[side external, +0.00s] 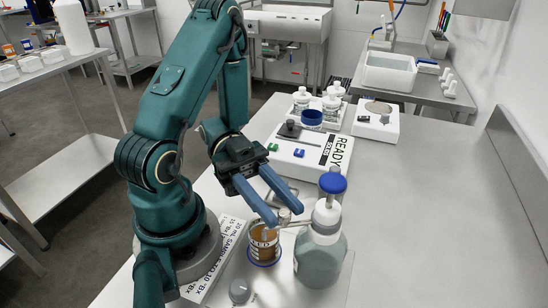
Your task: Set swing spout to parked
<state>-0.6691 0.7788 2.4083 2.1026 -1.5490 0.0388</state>
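The spout's outlet end is over or close to an amber-filled labelled cup (263,246). My gripper (286,217) points down at the spout with its two blue fingers apart, one on each side of the knob. Whether a finger touches the knob cannot be told. No marked parked position can be made out.
A white box marked READY (318,150) lies behind the gripper, with small green and blue pieces on it. Bottles (331,104) and a white device (376,119) stand farther back. A label strip (214,262) and a grey knob (240,291) are in front. The bench at right is clear.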

